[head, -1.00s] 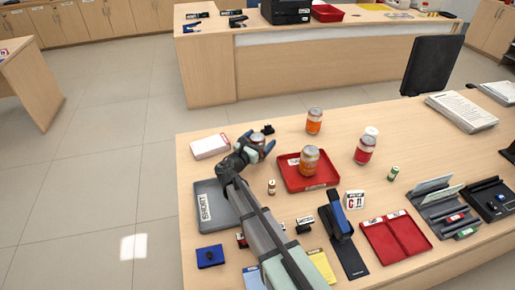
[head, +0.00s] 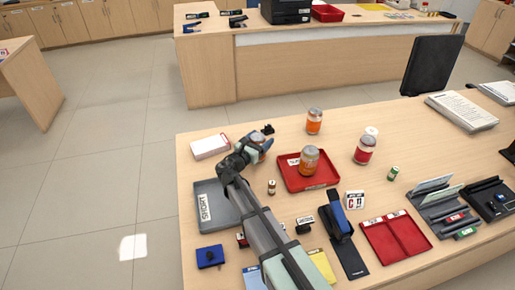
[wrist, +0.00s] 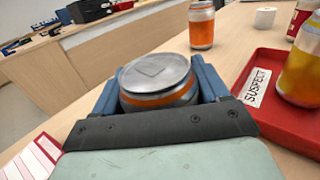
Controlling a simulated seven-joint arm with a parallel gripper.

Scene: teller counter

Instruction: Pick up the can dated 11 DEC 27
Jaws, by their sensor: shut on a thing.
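My gripper (head: 261,146) is shut on a can with a silver lid and an orange band (wrist: 158,80), near the counter's far left; the fingers lie on both sides of it. Its date cannot be read. Another orange can (head: 314,121) stands at the back, also in the wrist view (wrist: 201,26). A third orange can (head: 309,161) stands in the red tray (head: 328,184), labelled SUSPECT in the wrist view. A red-and-white can (head: 364,151) stands right of the tray. No date is legible on any can.
A grey tray (head: 222,222) lies left of my arm and a white box (head: 210,146) behind it. A white roll (head: 371,132) is at the back.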

